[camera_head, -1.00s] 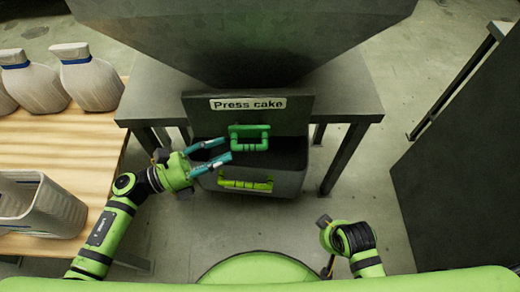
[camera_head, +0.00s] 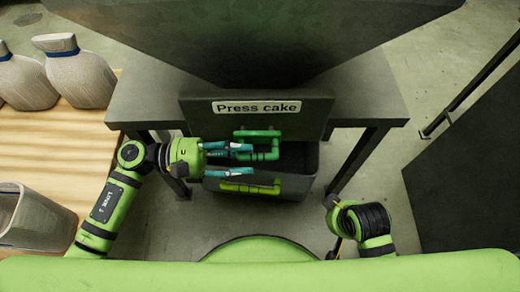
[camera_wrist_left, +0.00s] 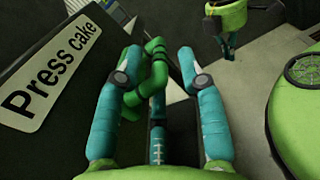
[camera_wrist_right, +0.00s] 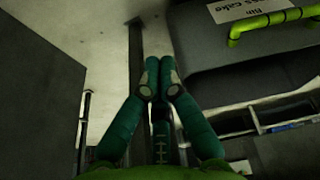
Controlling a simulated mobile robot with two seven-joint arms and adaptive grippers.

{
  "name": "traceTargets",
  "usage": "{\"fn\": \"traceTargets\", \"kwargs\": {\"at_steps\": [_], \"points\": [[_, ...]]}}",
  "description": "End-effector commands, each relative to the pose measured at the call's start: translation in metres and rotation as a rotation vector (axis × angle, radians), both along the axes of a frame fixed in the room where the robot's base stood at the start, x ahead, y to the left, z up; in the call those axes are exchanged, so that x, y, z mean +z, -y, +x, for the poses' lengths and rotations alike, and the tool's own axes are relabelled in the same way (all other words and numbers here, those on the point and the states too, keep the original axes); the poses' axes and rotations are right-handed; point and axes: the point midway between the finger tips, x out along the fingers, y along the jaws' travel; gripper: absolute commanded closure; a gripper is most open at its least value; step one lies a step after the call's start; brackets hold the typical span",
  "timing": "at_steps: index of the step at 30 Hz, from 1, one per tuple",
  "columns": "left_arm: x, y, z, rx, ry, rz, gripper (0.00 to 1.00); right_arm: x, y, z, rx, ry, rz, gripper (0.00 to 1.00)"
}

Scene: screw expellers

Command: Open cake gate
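The cake gate is a dark panel (camera_head: 225,128) labelled "Press cake" on the machine's front, with a green handle (camera_head: 258,133). My left gripper (camera_head: 250,152) is at the handle, reaching in from the left. In the left wrist view its two teal fingers (camera_wrist_left: 158,58) are spread, with the green handle (camera_wrist_left: 158,72) between them; I cannot tell whether they touch it. The panel also shows in the left wrist view (camera_wrist_left: 35,65), at the left. My right gripper, low at the right in the head view, has its fingertips (camera_wrist_right: 162,75) together and empty.
A grey bin (camera_head: 296,186) with a yellow-green handle (camera_head: 248,188) stands below the panel. The machine's dark table (camera_head: 375,100) surrounds it. A wooden table (camera_head: 45,150) with white jugs (camera_head: 80,75) is at the left. A dark cabinet (camera_head: 470,180) stands at the right.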

Motion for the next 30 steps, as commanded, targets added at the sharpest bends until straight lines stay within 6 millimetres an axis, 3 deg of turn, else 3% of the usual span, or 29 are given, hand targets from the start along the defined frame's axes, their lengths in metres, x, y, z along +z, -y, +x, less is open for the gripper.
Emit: {"fn": "traceTargets", "kwargs": {"at_steps": [7, 18, 20, 21, 30], "points": [[0.001, 0.034, 0.0, 0.001, -0.001, -0.002, 0.61, -0.007, 0.0, 0.001, 0.0, -0.004, 0.0, 1.0], [0.0, 0.042, 0.0, 0.001, -0.002, 0.0, 0.61, -0.009, 0.0, 0.001, 0.0, -0.005, 0.0, 1.0], [0.0, 0.041, 0.0, 0.001, -0.002, 0.0, 0.81, -0.009, 0.0, 0.001, 0.0, -0.005, 0.0, 1.0], [0.0, 0.041, 0.0, 0.001, -0.002, 0.0, 0.97, -0.009, 0.0, 0.001, 0.0, -0.005, 0.0, 1.0], [-0.002, 0.042, -0.01, -0.002, -0.004, 0.0, 1.0, -0.011, 0.0, 0.001, 0.0, -0.008, 0.0, 1.0]]}}
